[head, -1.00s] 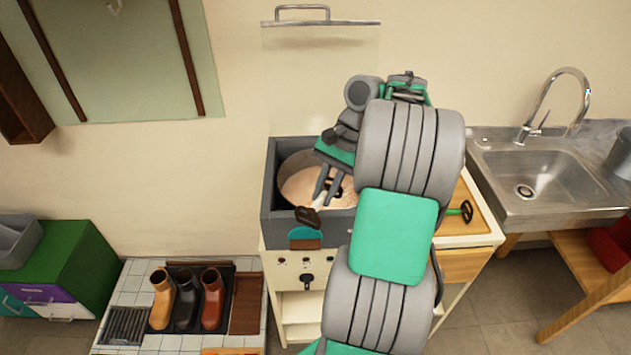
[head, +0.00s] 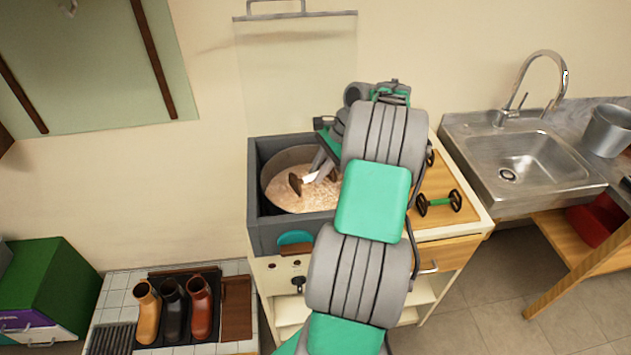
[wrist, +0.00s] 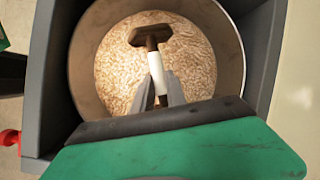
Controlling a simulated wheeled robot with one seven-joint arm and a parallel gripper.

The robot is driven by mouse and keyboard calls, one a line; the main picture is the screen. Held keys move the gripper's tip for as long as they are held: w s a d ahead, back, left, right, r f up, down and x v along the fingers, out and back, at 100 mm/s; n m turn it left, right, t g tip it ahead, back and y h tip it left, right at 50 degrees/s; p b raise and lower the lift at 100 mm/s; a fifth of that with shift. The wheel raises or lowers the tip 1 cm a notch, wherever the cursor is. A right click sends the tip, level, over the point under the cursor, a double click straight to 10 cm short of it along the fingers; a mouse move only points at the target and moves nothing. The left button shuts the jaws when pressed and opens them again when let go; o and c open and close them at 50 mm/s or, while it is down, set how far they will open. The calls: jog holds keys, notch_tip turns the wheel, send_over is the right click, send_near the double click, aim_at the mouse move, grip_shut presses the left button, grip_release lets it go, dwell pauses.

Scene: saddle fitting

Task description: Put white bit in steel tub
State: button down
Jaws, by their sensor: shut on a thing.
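The white bit (head: 309,178) has a white middle and dark brown end pieces. My gripper (head: 320,171) is shut on its white middle, which also shows in the wrist view (wrist: 156,66) between the fingertips (wrist: 158,92). A round steel tub (head: 265,182) with pale speckled contents sits in a grey housing. Its metal wall also shows in the wrist view (wrist: 82,62). The bit is over the tub's opening, inside the rim as seen; whether it touches the contents I cannot tell. My arm hides the tub's right side.
A green bit (head: 438,203) with dark ends lies on the wooden top (head: 430,178) right of the housing (head: 290,232). A sink (head: 525,160) and grey bucket (head: 607,130) stand further right. Several boots (head: 172,305) stand at lower left.

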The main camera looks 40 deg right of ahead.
jog(key=shift+w+f, duration=0.25)
jog(key=shift+f, duration=0.75)
jog(key=shift+w+f, duration=0.2)
jog(key=shift+f, duration=0.8)
jog(key=shift+f, duration=0.1)
jog(key=c, duration=1.3)
grip_release()
jog(key=shift+f, duration=0.1)
jog(key=shift+c, duration=0.2)
